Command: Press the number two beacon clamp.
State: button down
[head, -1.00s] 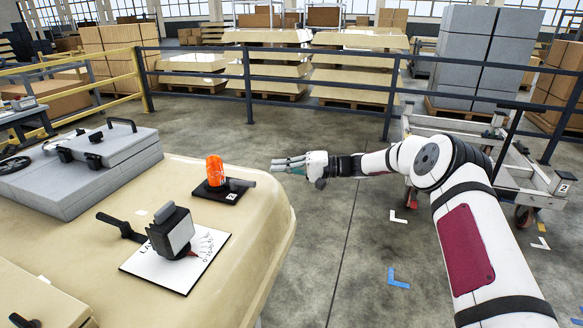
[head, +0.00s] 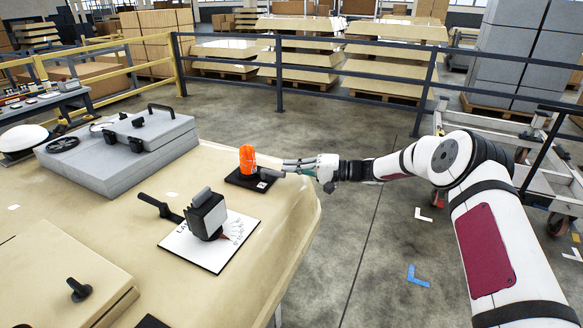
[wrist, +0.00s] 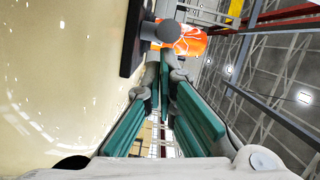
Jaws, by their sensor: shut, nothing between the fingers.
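An orange beacon (head: 247,160) stands upright on a black base (head: 243,181) near the right edge of the cream surface. A dark grey clamp lever (head: 272,173) sticks out from the base to the right. A small white label on the base is too small to read. My gripper (head: 284,164) is shut and empty, level with the beacon, its fingertips beside the lever's outer end. In the wrist view the shut fingers (wrist: 164,62) point at the lever's rounded grey end (wrist: 168,30), with the beacon (wrist: 188,43) behind it. Whether they touch I cannot tell.
A dark boxy device (head: 207,214) with a lever stands on a white plate nearer me. A grey case (head: 118,150) with black handles lies to the left. A dark railing (head: 350,62) runs behind, and a trolley (head: 540,165) stands at right.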

jog(key=shift+s, duration=0.1)
jog(key=shift+s+r+m+t+p, duration=0.15)
jog(key=shift+m+t+p, duration=0.2)
jog(key=shift+p, duration=0.45)
